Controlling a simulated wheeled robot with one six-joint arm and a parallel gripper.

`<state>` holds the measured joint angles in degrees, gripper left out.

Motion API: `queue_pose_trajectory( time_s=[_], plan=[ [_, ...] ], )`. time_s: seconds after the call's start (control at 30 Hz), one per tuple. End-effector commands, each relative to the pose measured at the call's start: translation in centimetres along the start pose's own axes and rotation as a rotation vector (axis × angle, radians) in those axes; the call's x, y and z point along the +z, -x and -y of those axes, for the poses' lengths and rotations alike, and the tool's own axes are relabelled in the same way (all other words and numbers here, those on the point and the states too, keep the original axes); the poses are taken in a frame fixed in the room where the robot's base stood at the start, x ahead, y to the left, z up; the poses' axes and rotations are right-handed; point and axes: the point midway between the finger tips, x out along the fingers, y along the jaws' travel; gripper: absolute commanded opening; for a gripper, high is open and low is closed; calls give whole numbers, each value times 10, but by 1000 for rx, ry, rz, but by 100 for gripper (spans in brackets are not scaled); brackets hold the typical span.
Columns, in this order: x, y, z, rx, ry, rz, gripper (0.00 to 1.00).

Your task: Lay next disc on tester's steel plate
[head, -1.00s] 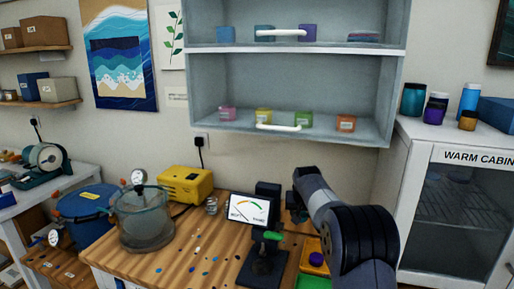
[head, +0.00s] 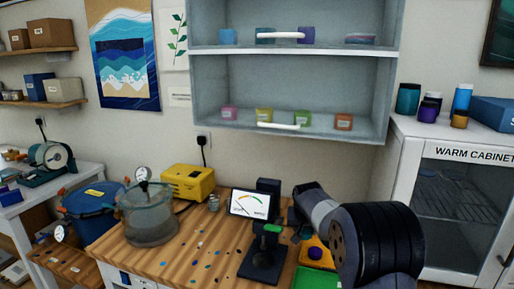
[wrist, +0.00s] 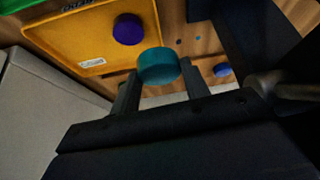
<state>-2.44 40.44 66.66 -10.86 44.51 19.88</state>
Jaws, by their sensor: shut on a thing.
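My gripper (wrist: 159,78) is shut on a teal disc (wrist: 158,62), held between its two fingertips in the wrist view. A purple disc (wrist: 128,28) lies on the yellow tray (wrist: 62,40), beyond the held disc. In the head view, the tester (head: 264,258) is a black stand with a green-topped part, in front of a gauge screen (head: 252,204). Its steel plate cannot be made out. My arm reaches in just right of the tester, and the gripper's tips are not clear there.
The yellow tray (head: 319,262) and a green tray (head: 312,281) lie right of the tester. A clear pressure pot (head: 148,222) and a yellow box (head: 187,183) stand at the left. Coloured spots dot the open wood between. The warm cabinet (head: 465,200) stands at the right.

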Motion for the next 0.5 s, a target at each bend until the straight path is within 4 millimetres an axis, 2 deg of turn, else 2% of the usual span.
queue_pose_trajectory(
  time_s=[0.1, 0.5],
  plan=[
    [28, 10, -6, 15, -20, 1, 21],
    [114, 33, -23, 35, -73, 0, 21]
  ],
)
